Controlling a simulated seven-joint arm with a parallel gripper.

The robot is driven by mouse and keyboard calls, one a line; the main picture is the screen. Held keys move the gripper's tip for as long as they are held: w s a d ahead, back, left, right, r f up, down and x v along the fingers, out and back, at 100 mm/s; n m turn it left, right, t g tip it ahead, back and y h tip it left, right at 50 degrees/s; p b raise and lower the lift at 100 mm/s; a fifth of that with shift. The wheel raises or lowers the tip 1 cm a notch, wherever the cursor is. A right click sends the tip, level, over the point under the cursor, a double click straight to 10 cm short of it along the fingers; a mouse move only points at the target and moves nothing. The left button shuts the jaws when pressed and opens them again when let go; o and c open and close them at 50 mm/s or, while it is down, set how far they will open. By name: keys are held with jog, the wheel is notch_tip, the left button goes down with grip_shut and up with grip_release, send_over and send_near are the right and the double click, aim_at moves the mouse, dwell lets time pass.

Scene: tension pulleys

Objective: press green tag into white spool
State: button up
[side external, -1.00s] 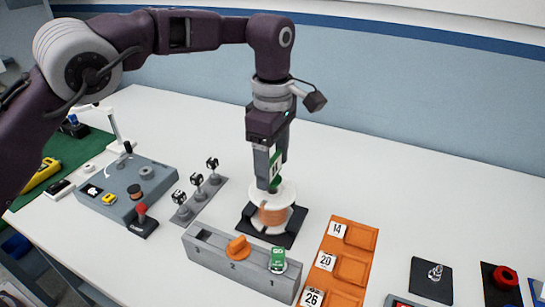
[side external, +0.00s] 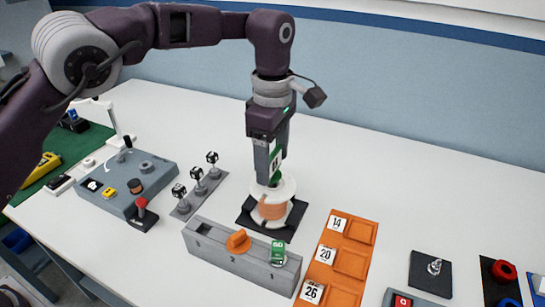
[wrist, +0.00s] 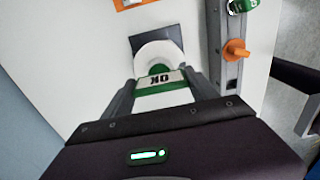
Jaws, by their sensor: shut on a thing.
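The white spool (side external: 273,216) stands upright on a dark square base, with a copper-orange winding around its middle. My gripper (side external: 269,181) points straight down over the spool's top and is shut on the green tag (side external: 275,164). In the wrist view the tag (wrist: 160,79) sits between the two fingers, with "OK" on a white band. The tag's lower end meets the top of the white spool (wrist: 158,51). The fingers and the tag hide the spool's centre, so I cannot tell how deep the tag sits.
A grey block (side external: 212,247) with an orange knob (side external: 238,241) and another green tag (side external: 278,249) stands in front. Orange trays (side external: 351,262) lie to the right. Small dice-topped posts (side external: 196,184) and a grey control panel (side external: 128,185) are left. The table behind is clear.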

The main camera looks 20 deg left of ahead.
jog(key=shift+f, duration=0.15)
jog(key=shift+f, duration=0.95)
dwell(0.5)
jog(key=o, duration=1.4)
notch_tip(320, 180, up, 7)
